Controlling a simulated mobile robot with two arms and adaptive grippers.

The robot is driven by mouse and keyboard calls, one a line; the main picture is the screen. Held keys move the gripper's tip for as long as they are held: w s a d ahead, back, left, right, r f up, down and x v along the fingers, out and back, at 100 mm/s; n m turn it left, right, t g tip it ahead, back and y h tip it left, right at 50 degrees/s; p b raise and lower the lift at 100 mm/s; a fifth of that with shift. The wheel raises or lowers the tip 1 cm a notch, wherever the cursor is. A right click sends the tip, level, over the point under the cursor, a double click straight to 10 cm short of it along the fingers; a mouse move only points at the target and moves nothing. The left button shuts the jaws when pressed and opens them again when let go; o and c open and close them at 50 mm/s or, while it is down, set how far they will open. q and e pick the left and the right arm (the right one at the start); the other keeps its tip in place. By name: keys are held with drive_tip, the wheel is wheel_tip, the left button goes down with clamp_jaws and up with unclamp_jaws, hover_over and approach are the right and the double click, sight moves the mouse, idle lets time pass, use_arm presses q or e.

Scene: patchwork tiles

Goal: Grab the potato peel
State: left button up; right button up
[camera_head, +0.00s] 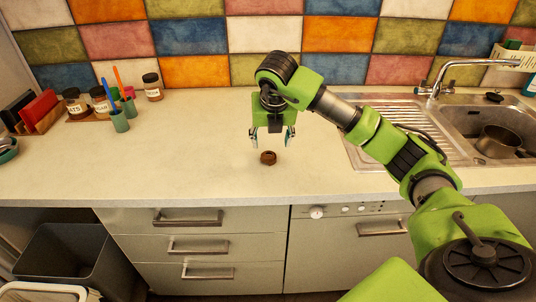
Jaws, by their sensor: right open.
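A small brown curled piece, the potato peel (268,158), lies on the pale countertop (200,170) near its front edge. My right gripper (271,140) hangs above and slightly behind it, pointing down. Its two fingers are apart, with nothing between them, and the peel sits just below their tips in the picture. The exact height above the counter is hard to tell. My left gripper does not show.
A sink (470,122) with a pot (497,141) and a faucet (437,80) is at the right. Jars (100,100) and cups with brushes (120,121) stand at the left. A grey bin (75,262) is on the floor at lower left. The counter around the peel is clear.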

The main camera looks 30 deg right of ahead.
sight(268, 153)
drive_tip(key=shift+w+d+f, duration=0.1)
drive_tip(key=shift+w+f, duration=0.25)
drive_tip(key=shift+f, duration=0.3)
drive_tip(key=shift+w+f, duration=0.2)
drive_tip(key=shift+f, duration=0.1)
drive_tip(key=shift+a+p+x, duration=0.2)
drive_tip(key=shift+p+x, duration=0.65)
drive_tip(key=shift+x, duration=0.3)
drive_tip(key=x, duration=0.2)
drive_tip(key=shift+f, duration=0.25)
drive_tip(key=shift+w+d+f, duration=0.1)
drive_tip(key=shift+f, duration=0.15)
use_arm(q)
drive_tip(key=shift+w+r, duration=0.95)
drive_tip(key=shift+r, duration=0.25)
use_arm(e)
drive_tip(key=c, duration=0.9)
